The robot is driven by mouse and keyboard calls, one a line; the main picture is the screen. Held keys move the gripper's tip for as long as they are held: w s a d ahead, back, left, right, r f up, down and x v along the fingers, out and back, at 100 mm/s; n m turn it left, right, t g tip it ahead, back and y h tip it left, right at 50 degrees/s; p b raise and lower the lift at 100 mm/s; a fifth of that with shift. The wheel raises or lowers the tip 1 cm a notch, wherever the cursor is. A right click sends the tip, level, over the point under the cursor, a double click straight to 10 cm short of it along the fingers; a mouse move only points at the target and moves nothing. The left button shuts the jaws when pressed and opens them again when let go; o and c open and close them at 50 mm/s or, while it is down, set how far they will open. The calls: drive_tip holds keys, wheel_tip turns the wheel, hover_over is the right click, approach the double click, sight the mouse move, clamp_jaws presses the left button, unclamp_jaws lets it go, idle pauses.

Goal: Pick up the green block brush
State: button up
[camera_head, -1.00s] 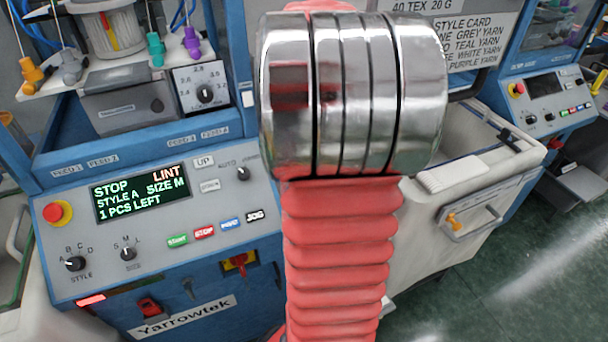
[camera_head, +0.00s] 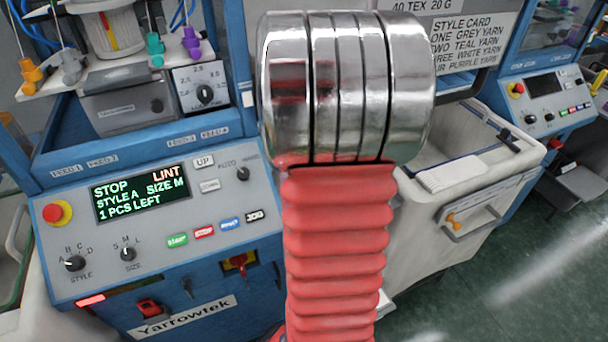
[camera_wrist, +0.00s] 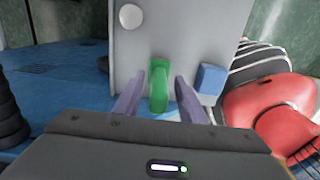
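The green block brush (camera_wrist: 159,92) shows in the wrist view, upright in front of a pale panel. My gripper (camera_wrist: 159,79) is open, with one grey-purple finger on each side of the brush. A narrow gap shows between the brush and each finger, so I see no grip on it. In the head view my red and silver arm fills the middle, and neither the gripper nor the green brush can be seen.
A blue block with a pale lower edge (camera_wrist: 211,78) is close to the right finger. The pale panel (camera_wrist: 180,30) stands behind the brush. The blue knitting machine's control panel (camera_head: 150,215) is left, and a white bin (camera_head: 500,165) is right in the head view.

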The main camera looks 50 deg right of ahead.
clamp_jaws()
drive_tip(key=shift+r, duration=0.15)
idle(0.4)
wheel_tip(320, 180, up, 18)
idle(0.4)
idle(0.5)
